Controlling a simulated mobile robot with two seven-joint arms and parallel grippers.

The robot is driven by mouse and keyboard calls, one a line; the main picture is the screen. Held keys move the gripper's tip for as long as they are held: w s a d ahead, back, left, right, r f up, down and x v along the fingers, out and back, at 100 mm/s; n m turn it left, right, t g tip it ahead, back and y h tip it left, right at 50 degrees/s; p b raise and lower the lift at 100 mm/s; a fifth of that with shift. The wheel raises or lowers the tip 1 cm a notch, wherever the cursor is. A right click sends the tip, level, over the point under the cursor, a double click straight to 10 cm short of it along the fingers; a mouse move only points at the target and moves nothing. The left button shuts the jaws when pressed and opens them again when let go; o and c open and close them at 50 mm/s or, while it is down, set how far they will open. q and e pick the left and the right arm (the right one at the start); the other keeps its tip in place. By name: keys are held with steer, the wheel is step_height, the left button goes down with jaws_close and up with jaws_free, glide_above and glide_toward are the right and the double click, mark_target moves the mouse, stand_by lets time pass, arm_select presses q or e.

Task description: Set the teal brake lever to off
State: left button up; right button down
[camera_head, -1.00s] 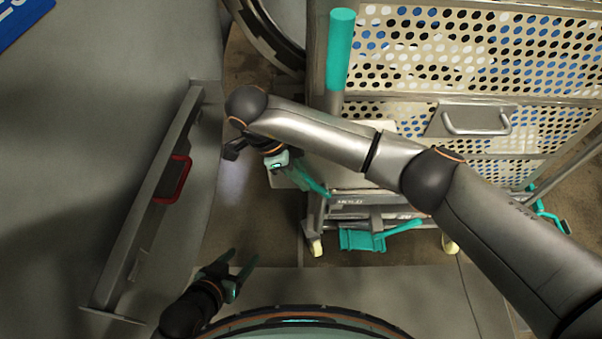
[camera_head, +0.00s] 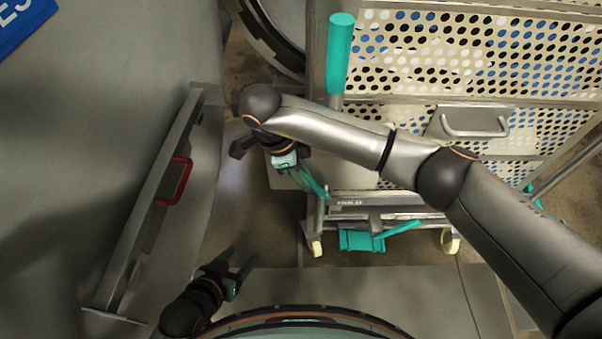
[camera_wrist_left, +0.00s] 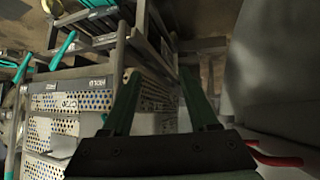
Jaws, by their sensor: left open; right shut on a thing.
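A teal bar, which I take as the brake lever (camera_head: 316,186), slants from my right gripper (camera_head: 312,182) down to the front left corner of the cart, beside a plate marked HOLD (camera_head: 350,202). My right gripper is shut on it; fingers and lever are hard to tell apart there, and the wrist partly hides the grip. My left gripper (camera_head: 243,256) is open and empty at lower left, apart from the cart. Its spread fingers also show in the left wrist view (camera_wrist_left: 161,98).
The cart carries perforated crates (camera_head: 470,55) and an upright teal handle (camera_head: 340,55). A teal pedal (camera_head: 358,240) sits low between its casters. A grey panel with a red-framed handle (camera_head: 174,181) stands at left. Open floor (camera_head: 265,225) lies between.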

steer(key=shift+d+r+y, duration=0.35)
steer(key=shift+d+y, duration=0.3)
steer(key=shift+y, duration=0.35)
steer(key=c, duration=0.8)
jaws_free()
step_height(320, 180, up, 12)
steer(key=a, duration=0.1)
steer(key=shift+a+r, duration=0.25)
steer(key=shift+a, duration=0.15)
steer(key=shift+c, duration=0.3)
